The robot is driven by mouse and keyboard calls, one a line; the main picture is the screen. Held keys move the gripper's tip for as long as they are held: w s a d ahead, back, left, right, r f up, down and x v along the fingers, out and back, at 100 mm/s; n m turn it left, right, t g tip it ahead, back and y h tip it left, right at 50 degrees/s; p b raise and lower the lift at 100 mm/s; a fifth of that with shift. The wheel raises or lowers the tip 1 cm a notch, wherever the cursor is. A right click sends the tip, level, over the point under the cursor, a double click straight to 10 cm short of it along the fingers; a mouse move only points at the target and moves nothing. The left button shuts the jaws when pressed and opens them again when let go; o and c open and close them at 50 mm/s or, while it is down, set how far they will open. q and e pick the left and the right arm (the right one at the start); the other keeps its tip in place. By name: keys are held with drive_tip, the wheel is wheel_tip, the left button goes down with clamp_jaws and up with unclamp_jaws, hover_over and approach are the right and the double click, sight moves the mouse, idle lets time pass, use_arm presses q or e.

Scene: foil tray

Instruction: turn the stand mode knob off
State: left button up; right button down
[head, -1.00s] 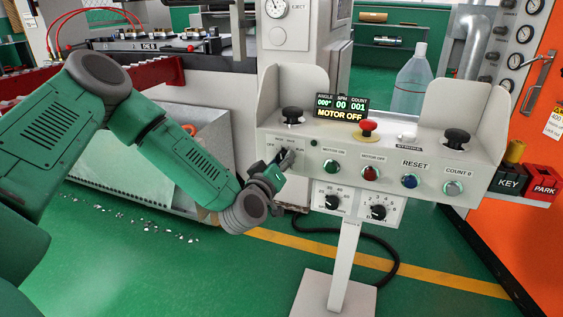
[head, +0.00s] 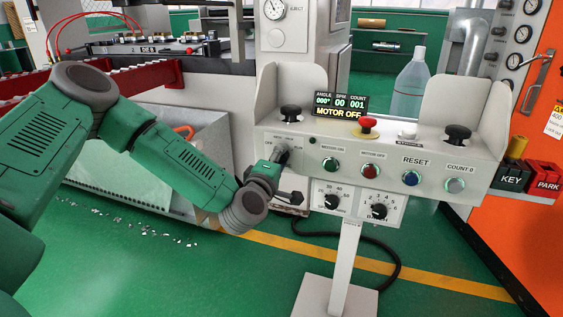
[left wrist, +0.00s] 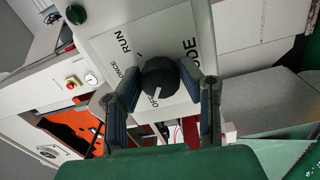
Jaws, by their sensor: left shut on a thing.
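The stand mode knob (left wrist: 160,76) is a round black knob on a white label plate with RUN, ONCE and OFF printed around it. Its white pointer mark points towards OFF in the left wrist view. In the head view it is at the left of the control stand's face (head: 322,147), mostly hidden by my gripper. My left gripper (left wrist: 166,88) has one finger on each side of the knob and is shut on it. It also shows in the head view (head: 280,160). My right gripper is not in view.
The control stand also bears a red mushroom button (head: 367,124), two black palm buttons, a display reading MOTOR OFF (head: 340,108) and a row of coloured buttons. Two dials (head: 379,211) hang below. A clear bottle (head: 410,87) stands behind. A pole (head: 347,262) supports the stand.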

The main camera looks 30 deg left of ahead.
use_arm(q)
drive_tip(key=shift+a+n, duration=0.2)
drive_tip(key=shift+n, duration=0.4)
drive_tip(key=o, duration=1.1)
drive_tip(key=shift+a+f, duration=0.1)
drive_tip(key=v, duration=1.2)
